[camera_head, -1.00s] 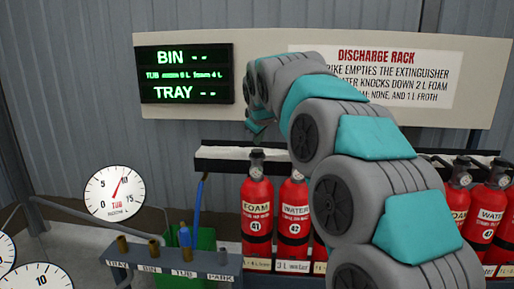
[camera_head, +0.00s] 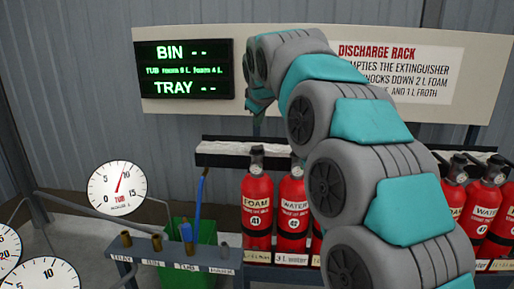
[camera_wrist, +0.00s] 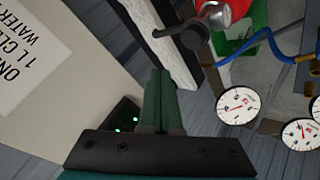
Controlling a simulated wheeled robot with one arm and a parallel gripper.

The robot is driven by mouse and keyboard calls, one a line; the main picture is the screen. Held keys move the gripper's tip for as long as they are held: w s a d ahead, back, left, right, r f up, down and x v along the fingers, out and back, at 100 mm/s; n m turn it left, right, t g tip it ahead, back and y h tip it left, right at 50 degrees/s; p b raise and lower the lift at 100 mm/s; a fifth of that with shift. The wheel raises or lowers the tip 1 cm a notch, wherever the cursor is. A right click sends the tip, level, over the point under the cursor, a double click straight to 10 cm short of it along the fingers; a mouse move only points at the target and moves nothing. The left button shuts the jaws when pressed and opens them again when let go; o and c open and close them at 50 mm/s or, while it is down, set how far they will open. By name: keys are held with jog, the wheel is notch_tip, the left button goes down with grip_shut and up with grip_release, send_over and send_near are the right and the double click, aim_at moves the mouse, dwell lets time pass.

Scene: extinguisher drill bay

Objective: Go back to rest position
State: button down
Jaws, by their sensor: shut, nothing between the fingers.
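My gripper (camera_head: 258,104) hangs at the end of my raised arm, in front of the back wall and just right of the green-lit display board (camera_head: 185,70). In the wrist view my gripper (camera_wrist: 160,75) shows its dark green fingers pressed together with nothing between them. It is apart from the rack and the extinguishers. The red foam extinguisher (camera_head: 257,205) and the red water extinguisher (camera_head: 293,208) stand on the rack below it. My arm hides the middle of the rack and part of the discharge rack sign (camera_head: 420,75).
A bench (camera_head: 175,270) with labelled stubs stands at the lower left, with a green bin (camera_head: 203,235) behind it. A round TUB gauge (camera_head: 117,188) and other dials are at the left. A pale-topped shelf bar (camera_head: 225,150) runs behind the extinguishers. More extinguishers (camera_head: 487,205) stand at right.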

jog(key=s+d+f+m+g+h, duration=0.1)
jog(key=s+d+f+m+g, duration=0.1)
jog(key=s+d+f, duration=0.5)
jog(key=s+d+f+m+g, duration=0.2)
jog(key=s+d+f, duration=0.15)
jog(key=s, duration=0.65)
jog(key=s+d+f+m+g+h, duration=0.1)
jog(key=s+d+f+m+g, duration=0.1)
jog(key=s+d+f, duration=0.35)
jog(key=s+d+f+m+g, duration=0.1)
jog(key=s+f, duration=0.3)
jog(key=s, duration=0.5)
jog(key=s+d+f+m+g, duration=0.1)
jog(key=s+f, duration=0.3)
jog(key=s, duration=0.6)
jog(key=s+d+f+m+g, duration=0.2)
jog(key=s+f, duration=0.3)
jog(key=s, duration=0.4)
jog(key=shift+s+m+g, duration=0.15)
jog(key=shift+m+g, duration=0.25)
jog(key=shift+m, duration=0.1)
